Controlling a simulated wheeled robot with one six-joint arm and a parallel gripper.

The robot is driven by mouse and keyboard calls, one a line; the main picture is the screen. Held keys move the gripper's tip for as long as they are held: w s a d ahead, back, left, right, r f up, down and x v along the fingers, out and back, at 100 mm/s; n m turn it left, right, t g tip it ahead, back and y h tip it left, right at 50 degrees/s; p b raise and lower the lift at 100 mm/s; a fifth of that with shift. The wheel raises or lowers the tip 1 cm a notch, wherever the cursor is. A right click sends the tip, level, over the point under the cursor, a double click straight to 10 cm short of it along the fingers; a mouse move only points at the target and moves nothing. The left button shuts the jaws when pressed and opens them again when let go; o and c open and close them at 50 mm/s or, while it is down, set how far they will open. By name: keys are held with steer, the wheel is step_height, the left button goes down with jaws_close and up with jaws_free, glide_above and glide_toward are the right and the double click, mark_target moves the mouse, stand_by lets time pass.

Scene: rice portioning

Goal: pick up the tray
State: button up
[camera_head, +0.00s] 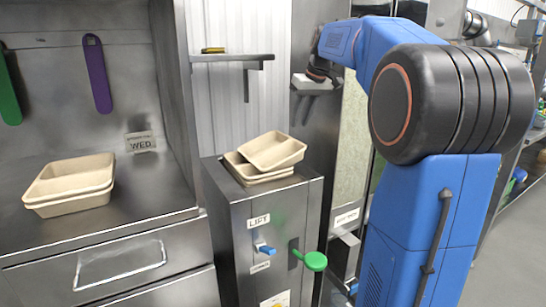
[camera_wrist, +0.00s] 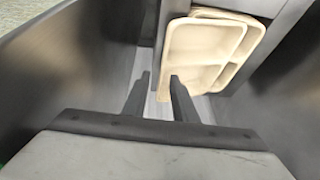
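Beige trays are stacked on the steel cabinet in the middle of the head view. The top tray (camera_head: 272,150) sits tilted on the trays beneath it (camera_head: 240,168), its right side raised. In the wrist view beige compartment trays (camera_wrist: 205,52) show at the upper right, overlapping at different angles. A second beige tray stack (camera_head: 70,186) lies on the counter at left.
A small wall shelf (camera_head: 231,58) hangs above the trays. A purple utensil (camera_head: 97,75) hangs on the left panel. The counter beside the left stack is clear.

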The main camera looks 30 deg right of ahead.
steer(key=shift+a+x, duration=0.2)
steer(key=shift+x, duration=3.35)
jaws_close()
